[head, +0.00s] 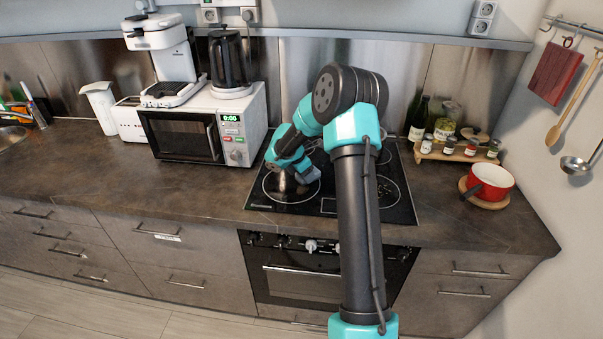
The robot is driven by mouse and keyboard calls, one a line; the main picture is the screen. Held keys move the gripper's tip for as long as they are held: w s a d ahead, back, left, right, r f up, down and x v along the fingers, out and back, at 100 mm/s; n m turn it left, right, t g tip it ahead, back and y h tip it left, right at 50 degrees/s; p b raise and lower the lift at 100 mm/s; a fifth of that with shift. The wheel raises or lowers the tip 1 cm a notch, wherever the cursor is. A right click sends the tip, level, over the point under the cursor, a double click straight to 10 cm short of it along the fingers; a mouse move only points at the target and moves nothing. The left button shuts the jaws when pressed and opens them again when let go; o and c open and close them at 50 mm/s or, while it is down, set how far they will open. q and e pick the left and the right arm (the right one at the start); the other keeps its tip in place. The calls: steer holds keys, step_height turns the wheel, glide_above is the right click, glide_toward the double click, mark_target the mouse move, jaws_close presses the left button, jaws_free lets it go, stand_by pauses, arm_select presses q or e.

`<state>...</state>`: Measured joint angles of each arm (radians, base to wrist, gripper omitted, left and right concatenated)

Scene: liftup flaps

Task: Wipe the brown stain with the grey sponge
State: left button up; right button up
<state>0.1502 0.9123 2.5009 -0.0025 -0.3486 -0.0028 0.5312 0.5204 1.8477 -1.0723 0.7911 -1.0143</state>
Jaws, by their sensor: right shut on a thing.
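My right arm reaches in from the bottom centre over the black cooktop (392,203) and bends back down to its left part. My right gripper (306,174) is low over the left front of the cooktop, shut on a small grey block that looks like the grey sponge (312,175). My teal wrist hides part of it. A brownish patch, likely the brown stain (287,188), shows on the cooktop just left of the sponge; its full outline is unclear. Whether the sponge touches the glass I cannot tell. My left gripper is not in view.
A white microwave (185,135) with a coffee maker (230,65) on top stands left of the cooktop. A wooden rack of jars (455,150) and a red pot (490,182) stand on the right. The counter at the front left is clear.

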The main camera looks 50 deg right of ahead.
steer(key=shift+s+d, duration=0.25)
steer(key=shift+s, duration=0.15)
steer(key=shift+r, duration=4.1)
steer(key=shift+a, duration=0.1)
steer(key=shift+a+f+m+g, duration=0.1)
steer(key=shift+a+m+g, duration=0.2)
steer(key=shift+a+m, duration=0.6)
steer(key=a+m, duration=0.2)
steer(key=a+m+g+y, duration=0.1)
steer(key=a+m, duration=0.1)
steer(key=m, duration=0.1)
steer(key=a+m+g+y, duration=0.1)
steer(key=a+m, duration=0.1)
steer(key=shift+s, duration=0.3)
steer(key=shift+f, duration=0.1)
